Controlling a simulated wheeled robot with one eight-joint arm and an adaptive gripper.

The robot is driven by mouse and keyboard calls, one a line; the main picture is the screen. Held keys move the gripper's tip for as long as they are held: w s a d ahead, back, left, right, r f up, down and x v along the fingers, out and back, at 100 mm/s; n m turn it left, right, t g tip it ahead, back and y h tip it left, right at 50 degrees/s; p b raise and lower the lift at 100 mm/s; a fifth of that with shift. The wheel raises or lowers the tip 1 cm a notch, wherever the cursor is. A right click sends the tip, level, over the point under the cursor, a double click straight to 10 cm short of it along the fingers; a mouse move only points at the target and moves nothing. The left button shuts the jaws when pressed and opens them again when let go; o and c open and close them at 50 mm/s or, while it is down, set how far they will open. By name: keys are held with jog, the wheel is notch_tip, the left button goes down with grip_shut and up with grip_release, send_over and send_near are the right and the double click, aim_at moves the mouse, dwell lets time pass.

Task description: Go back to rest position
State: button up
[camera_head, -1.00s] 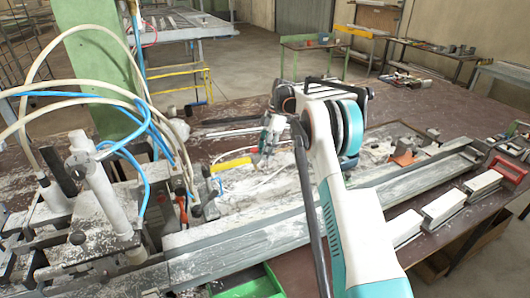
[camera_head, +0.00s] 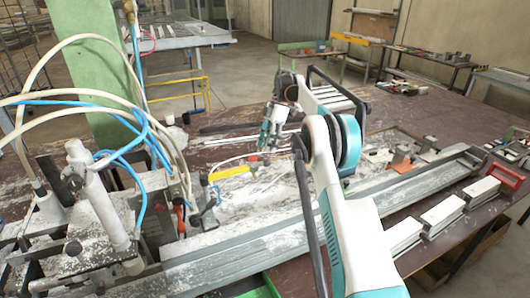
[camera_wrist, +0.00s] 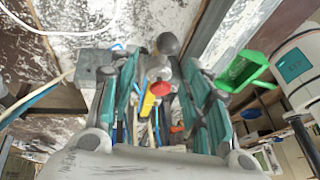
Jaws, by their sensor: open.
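My gripper (camera_head: 268,142) hangs with its grey-and-teal fingers down over the dusty middle of the workbench (camera_head: 330,105) in the head view. The wrist view shows my gripper (camera_wrist: 160,65) with its two fingers spread apart and nothing held between them. Behind the gap are blurred small items, among them something yellow and a red round part. My arm reaches up from the bottom of the head view, bends at a teal-banded joint and folds back to the gripper.
A long metal profile (camera_head: 270,245) runs along the bench front. White blocks (camera_head: 441,212) stand at right, near a red-handled part (camera_head: 507,172). A clamp fixture (camera_head: 95,205) with looping hoses fills the left. A yellow piece (camera_head: 230,173) lies below my gripper.

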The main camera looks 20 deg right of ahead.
jog(key=shift+d+r, duration=0.15)
jog(key=shift+r, duration=0.25)
jog(key=s+a+r+m+t+h+b, duration=0.25)
jog(key=s+a+r+m, duration=0.35)
jog(key=r, duration=0.4)
jog(key=s+a+r+m+t+b, duration=0.1)
jog(key=s+a+r+m, duration=0.15)
jog(key=s, duration=0.35)
jog(key=s+a+r+m+t+b, duration=0.1)
jog(key=s+a, duration=0.3)
jog(key=s, duration=0.2)
jog(key=s+a+f+m+t+b, duration=0.1)
jog(key=s+f, duration=0.3)
jog(key=s, duration=0.4)
jog(key=s+a+f+m+t+h+b, duration=0.1)
jog(key=s+a+f+m+t+b, duration=0.1)
jog(key=s, duration=0.7)
jog(key=s+a+f+m+t+h+b, duration=0.1)
jog(key=s+a+f+m+t, duration=0.1)
jog(key=s+f+m, duration=0.3)
jog(key=s+f, duration=0.3)
jog(key=s, duration=0.1)
jog(key=shift+a+f, duration=0.2)
jog(key=shift+a, duration=0.2)
